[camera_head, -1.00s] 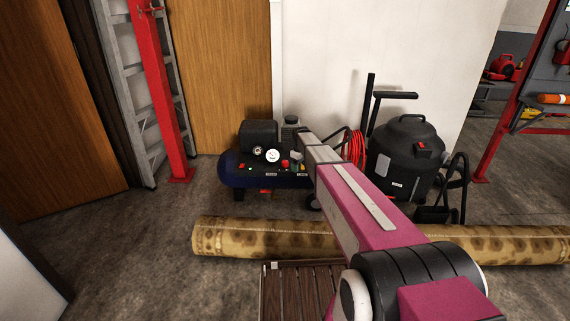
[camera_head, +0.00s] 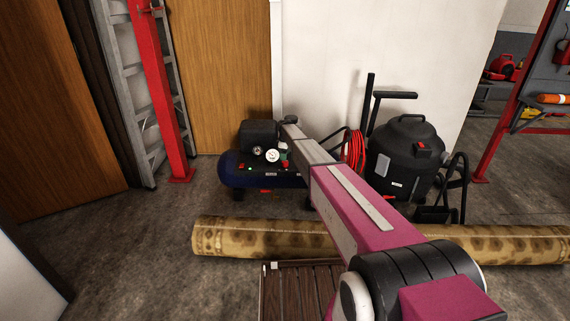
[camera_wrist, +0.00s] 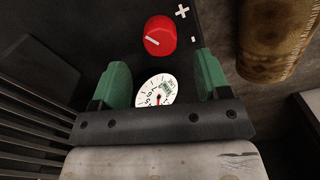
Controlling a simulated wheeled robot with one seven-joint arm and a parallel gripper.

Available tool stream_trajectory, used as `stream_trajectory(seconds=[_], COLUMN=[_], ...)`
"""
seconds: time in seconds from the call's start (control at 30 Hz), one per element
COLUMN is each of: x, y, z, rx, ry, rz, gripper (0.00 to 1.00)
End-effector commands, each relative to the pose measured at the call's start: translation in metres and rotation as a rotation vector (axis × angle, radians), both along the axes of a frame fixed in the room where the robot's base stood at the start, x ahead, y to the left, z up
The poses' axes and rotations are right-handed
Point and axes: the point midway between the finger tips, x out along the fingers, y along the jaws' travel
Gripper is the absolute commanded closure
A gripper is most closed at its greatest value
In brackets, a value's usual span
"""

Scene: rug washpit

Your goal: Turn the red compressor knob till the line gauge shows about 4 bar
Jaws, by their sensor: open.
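The blue-black compressor (camera_head: 262,180) stands on the floor by the wall, with two round gauges on top. The red knob (camera_wrist: 160,36) shows in the wrist view with a white pointer line, beside plus and minus marks on the dark panel. In the head view the knob (camera_head: 285,163) is a small red spot beside my arm. A white gauge (camera_wrist: 157,92) lies between my green fingers, partly hidden by the gripper body; its reading is too small to tell. My gripper (camera_wrist: 155,68) is open and empty, with the knob beyond its fingertips, apart from them.
A rolled patterned rug (camera_head: 262,239) lies across the floor before the compressor. A black vacuum (camera_head: 405,158) and a coiled red hose (camera_head: 354,150) stand to the right. A red post (camera_head: 160,90) and ladder (camera_head: 133,75) are at the left.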

Motion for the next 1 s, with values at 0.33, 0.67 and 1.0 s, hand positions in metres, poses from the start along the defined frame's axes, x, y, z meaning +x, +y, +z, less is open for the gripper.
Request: stream_trajectory(seconds=[0.33, 0.67, 1.0], x=[0.0, 0.0, 0.0], y=[0.0, 0.0, 0.0], z=[-0.054, -0.059, -0.058], rx=[0.0, 0.0, 0.0], ry=[0.001, 0.0, 0.0], rz=[-0.001, -0.001, -0.004], gripper=[0.31, 0.31, 0.8])
